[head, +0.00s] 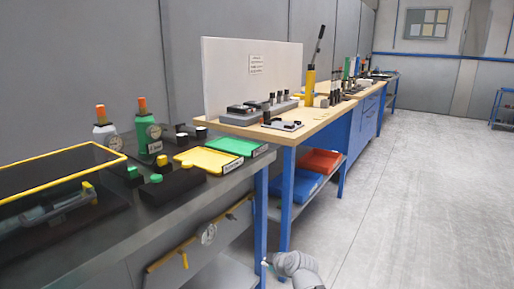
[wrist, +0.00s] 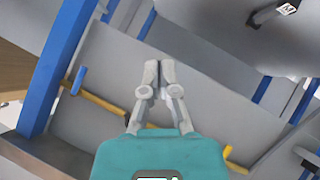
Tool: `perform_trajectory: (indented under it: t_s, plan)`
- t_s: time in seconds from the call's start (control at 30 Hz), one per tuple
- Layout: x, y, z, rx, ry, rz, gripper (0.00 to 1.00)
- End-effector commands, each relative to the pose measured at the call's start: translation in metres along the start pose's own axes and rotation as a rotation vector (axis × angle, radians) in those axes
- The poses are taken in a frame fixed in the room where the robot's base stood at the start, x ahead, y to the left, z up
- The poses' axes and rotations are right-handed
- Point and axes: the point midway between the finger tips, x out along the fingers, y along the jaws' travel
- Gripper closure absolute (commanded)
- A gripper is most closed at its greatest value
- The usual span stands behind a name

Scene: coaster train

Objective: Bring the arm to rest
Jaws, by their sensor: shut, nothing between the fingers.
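My gripper (wrist: 158,72) is in the middle of the wrist view, its two grey fingers together with nothing between them. Beyond the fingers are a grey panel and a yellow bar (wrist: 105,104), and the gripper holds no object. In the head view a grey part of my arm (head: 296,264) shows at the bottom edge, low beside the benches; the fingertips cannot be made out there.
A dark bench (head: 110,218) at left carries a yellow tray (head: 205,160), a green tray (head: 238,146) and bottles. A wooden-topped bench (head: 318,118) with blue legs stands behind it. Red (head: 320,161) and blue bins sit on its shelf. The floor (head: 420,200) at right is clear.

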Motion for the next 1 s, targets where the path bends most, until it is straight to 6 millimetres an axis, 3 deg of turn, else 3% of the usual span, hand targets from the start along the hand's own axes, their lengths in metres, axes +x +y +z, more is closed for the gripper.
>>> perform_trajectory:
  t_s: [0.43, 0.7, 1.0]
  plan:
    - [-0.034, -0.034, 0.071, 0.511, -0.378, -0.186, 1.00]
    - [-0.068, -0.049, 0.112, 0.829, -0.670, -0.170, 1.00]
    - [-0.099, -0.058, 0.138, 1.056, -0.895, -0.091, 1.00]
